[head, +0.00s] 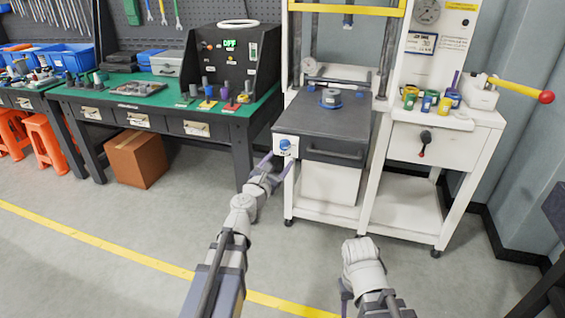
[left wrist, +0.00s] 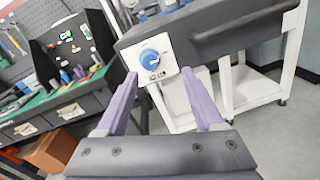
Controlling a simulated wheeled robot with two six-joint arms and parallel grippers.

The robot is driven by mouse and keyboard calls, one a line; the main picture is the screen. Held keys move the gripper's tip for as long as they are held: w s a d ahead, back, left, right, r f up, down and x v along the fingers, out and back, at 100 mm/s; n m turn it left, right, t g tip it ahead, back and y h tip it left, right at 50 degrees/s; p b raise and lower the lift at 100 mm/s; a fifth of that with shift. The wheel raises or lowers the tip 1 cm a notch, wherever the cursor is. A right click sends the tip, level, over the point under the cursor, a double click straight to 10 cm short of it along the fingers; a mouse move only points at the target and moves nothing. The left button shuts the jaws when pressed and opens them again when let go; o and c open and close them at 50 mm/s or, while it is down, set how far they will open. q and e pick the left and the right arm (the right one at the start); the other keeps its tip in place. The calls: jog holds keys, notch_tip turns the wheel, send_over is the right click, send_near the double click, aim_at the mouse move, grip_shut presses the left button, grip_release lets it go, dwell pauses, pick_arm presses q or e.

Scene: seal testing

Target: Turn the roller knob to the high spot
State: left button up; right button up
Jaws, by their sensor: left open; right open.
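The roller knob (head: 285,144) is a small blue dial on a white plate at the left front corner of the dark press table (head: 345,122). In the left wrist view the knob (left wrist: 149,56) is blue with a pale mark and faces me; the label under it is too small to read surely. My left gripper (head: 277,161) is open just in front of and below the knob. Its two purple fingers (left wrist: 167,90) are spread with nothing between them, and the knob lies beyond their tips. My right gripper (head: 345,292) is low at the front, open, away from the press and partly hidden.
A green-topped workbench (head: 160,100) with a dark display box (head: 232,62) stands to the left. A white cart (head: 450,145) with colored cups and a red-tipped lever (head: 545,97) stands to the right. The floor in front is clear.

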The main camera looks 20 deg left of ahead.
aim_at(283, 148)
pick_arm(q)
jog(key=shift+n+y, duration=0.5)
jog(key=shift+n, duration=0.2)
jog(key=shift+w+a+f, duration=0.1)
jog(key=shift+w+a, duration=0.05)
jog(key=shift+w, duration=1.2)
jog(key=shift+w+a+r, duration=0.1)
jog(key=shift+w+a, duration=0.1)
jog(key=shift+w, duration=1.1)
jog(key=shift+w+a+f, duration=0.1)
jog(key=shift+w+a, duration=0.05)
jog(key=shift+w, duration=1.2)
jog(key=shift+s+d, duration=0.1)
grip_shut()
